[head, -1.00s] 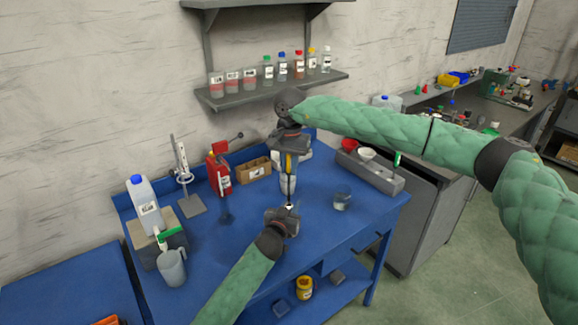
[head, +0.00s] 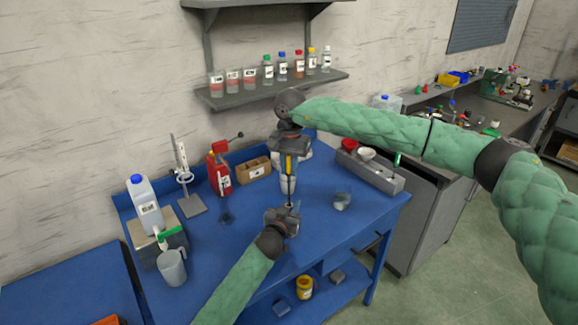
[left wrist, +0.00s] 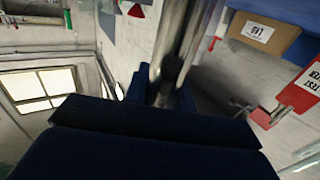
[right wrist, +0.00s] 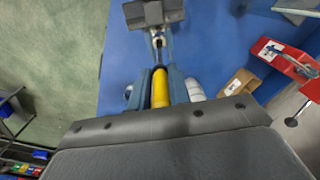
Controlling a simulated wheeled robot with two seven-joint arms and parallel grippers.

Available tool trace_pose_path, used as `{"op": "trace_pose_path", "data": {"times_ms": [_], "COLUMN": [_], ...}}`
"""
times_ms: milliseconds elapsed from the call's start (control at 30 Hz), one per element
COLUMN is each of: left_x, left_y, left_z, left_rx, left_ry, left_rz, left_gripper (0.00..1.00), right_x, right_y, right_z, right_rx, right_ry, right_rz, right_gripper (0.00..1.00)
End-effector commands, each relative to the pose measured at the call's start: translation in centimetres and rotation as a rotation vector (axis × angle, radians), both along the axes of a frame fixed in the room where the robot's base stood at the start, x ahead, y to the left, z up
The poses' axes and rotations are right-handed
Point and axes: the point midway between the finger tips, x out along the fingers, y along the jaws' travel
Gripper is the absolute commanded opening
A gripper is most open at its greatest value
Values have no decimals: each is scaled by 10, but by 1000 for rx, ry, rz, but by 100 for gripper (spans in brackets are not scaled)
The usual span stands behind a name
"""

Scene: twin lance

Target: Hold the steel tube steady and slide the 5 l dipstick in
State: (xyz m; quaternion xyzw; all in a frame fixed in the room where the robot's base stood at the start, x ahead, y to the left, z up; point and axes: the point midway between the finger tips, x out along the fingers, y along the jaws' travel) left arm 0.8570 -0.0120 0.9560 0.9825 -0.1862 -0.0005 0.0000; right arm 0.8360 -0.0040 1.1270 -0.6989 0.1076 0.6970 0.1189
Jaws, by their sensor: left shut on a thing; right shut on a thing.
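My right gripper (head: 288,153) is shut on the yellow handle of the dipstick (head: 289,164), which hangs upright, its thin rod pointing down. The handle also shows between the fingers in the right wrist view (right wrist: 160,88). My left gripper (head: 284,217) is directly below, shut on the steel tube, which its fingers mostly hide in the head view. In the left wrist view a shiny upright metal piece (left wrist: 184,35) stands at the fingers. The rod's lower end meets the top of the left gripper; I cannot tell whether it is inside the tube.
A glass beaker (head: 342,201) stands right of the grippers on the blue bench (head: 225,257). A red can (head: 219,174), cardboard box (head: 253,169) and stand (head: 190,206) are behind left. A jug (head: 173,268) and blue-capped bottle (head: 145,205) stand at left. A grey tray (head: 377,178) is at right.

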Motion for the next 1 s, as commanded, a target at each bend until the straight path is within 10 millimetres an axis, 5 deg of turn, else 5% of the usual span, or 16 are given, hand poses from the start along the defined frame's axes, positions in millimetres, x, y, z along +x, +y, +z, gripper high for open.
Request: {"op": "trace_pose_path", "data": {"times_ms": [1000], "left_x": [0], "left_y": [0], "left_z": [0], "left_rx": [0], "left_ry": [0], "left_rz": [0], "left_gripper": [1], "right_x": [0], "right_y": [0], "right_z": [-21], "right_rx": [0], "right_ry": [0], "right_rz": [0], "right_gripper": [2]}}
